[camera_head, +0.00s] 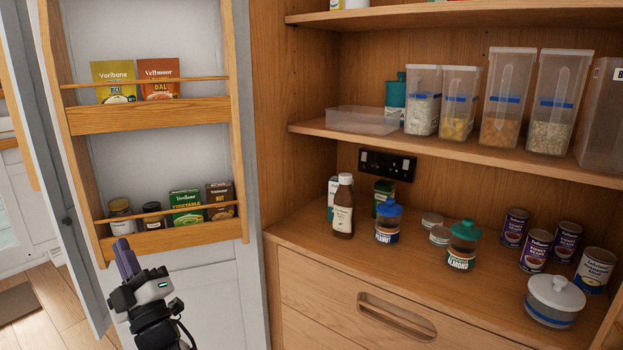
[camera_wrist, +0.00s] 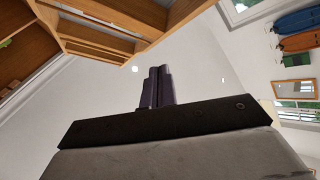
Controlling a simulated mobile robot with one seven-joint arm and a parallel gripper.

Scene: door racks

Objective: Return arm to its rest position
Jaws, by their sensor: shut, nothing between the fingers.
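My gripper (camera_head: 126,260) is in the lower left of the head view, in front of the door rack's lower part. Its dark purple fingers point upward and are together, with nothing between them. The shut fingers also show in the wrist view (camera_wrist: 156,86), against a pale ceiling. My black wrist and part of my arm show below the fingers in the head view. The rest of my arm is out of view.
The open door holds a wooden rack (camera_head: 150,118) with packets and jars. Right of it, the cupboard's counter (camera_head: 400,262) carries a brown bottle (camera_head: 342,208), jars and cans. Clear containers stand on the shelf (camera_head: 460,150) above. Floor (camera_head: 50,300) shows at lower left.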

